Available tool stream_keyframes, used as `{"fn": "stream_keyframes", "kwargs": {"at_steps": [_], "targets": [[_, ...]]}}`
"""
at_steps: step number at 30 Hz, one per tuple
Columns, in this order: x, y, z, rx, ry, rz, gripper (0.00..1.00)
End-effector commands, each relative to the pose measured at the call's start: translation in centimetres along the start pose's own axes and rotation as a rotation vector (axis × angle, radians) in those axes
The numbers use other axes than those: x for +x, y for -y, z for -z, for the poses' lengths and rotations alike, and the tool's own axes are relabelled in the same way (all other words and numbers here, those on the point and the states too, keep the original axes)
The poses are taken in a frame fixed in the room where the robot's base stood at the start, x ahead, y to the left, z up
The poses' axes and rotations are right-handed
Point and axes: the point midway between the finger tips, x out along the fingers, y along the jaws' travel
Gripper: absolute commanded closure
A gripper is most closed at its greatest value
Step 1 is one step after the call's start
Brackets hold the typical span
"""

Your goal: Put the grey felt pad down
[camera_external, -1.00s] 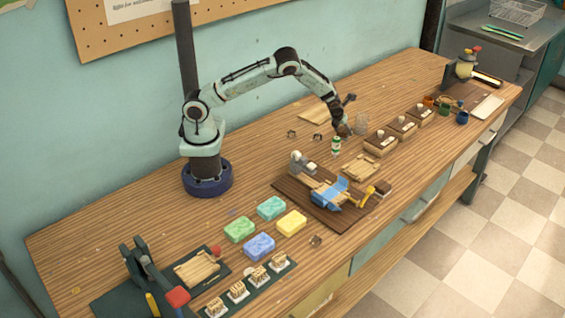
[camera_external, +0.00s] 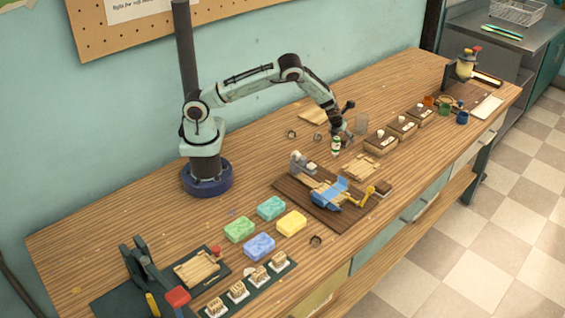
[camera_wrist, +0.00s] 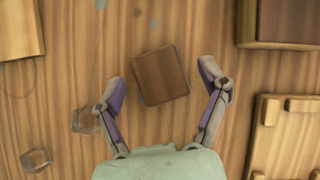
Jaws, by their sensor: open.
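I cannot make out a grey felt pad in either view. My gripper (camera_wrist: 163,92) is open in the wrist view, its two purple-padded fingers spread apart. A dark brown square block (camera_wrist: 160,75) lies between and just beyond the fingertips, with a gap on each side. A thin bluish edge shows at the block's lower left; I cannot tell what it is. In the external view my gripper (camera_external: 343,133) is low over the far middle of the bench, its fingers too small to read.
A slatted wooden rack (camera_wrist: 285,140) is at lower right in the wrist view, and small clear pieces (camera_wrist: 37,158) are at left. Wooden boxes (camera_external: 402,124) stand right of my gripper in the external view. Soap bars (camera_external: 271,208) lie nearer.

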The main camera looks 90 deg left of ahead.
Motion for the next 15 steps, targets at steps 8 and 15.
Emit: {"fn": "stream_keyframes", "kwargs": {"at_steps": [8, 15], "targets": [[-4.3, 0.2, -0.2, 0.001, 0.002, 0.003, 0.25], [-9.7, 0.1, -0.1, -0.001, 0.001, 0.005, 0.25]]}}
